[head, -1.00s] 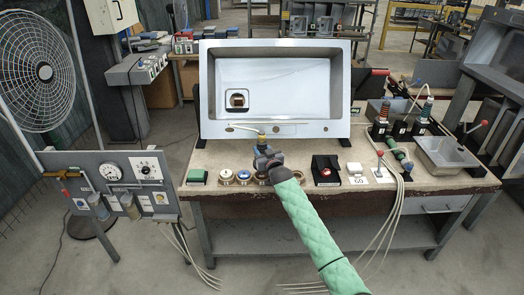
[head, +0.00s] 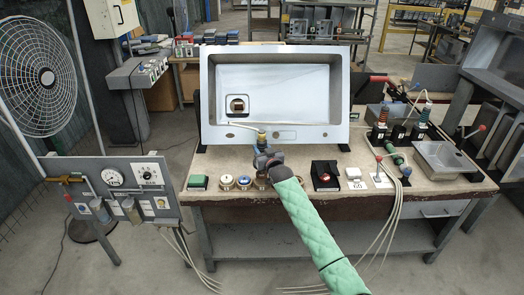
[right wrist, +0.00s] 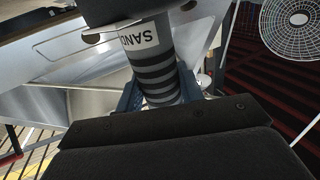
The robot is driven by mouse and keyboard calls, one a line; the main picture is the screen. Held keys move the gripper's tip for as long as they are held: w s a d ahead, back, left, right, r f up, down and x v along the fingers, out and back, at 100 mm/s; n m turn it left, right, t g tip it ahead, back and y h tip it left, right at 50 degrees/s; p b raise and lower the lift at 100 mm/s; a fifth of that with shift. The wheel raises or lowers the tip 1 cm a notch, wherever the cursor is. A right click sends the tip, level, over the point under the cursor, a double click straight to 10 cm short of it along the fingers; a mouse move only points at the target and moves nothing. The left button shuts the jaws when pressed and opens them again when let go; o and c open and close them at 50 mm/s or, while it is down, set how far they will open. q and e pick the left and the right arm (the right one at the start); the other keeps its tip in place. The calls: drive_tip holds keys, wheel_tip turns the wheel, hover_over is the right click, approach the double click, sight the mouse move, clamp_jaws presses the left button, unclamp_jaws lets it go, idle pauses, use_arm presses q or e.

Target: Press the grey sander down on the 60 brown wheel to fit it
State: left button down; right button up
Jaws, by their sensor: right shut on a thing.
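My right gripper (head: 266,158) is shut on the grey sander (right wrist: 157,62), above the front of the bench. In the right wrist view the sander is a grey cylinder with dark bands and a white label with part of the word "SAND". In the head view its top (head: 262,138) with a brass fitting and a pale hose shows above my gripper. A brownish one (head: 261,184) is partly hidden by my gripper. I cannot read any number or see whether the sander touches a wheel.
A steel sink (head: 275,132) stands tilted behind my gripper. A green block (head: 199,183) is left of the wheels; a black box with a red button (head: 325,175) and a white switch (head: 354,174) are to the right. A gauge panel (head: 115,185) stands at the left.

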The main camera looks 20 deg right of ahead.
sight(264, 142)
drive_tip(key=shift+r+p, duration=1.25)
drive_tip(key=shift+r, duration=1.05)
drive_tip(key=shift+f, duration=0.1)
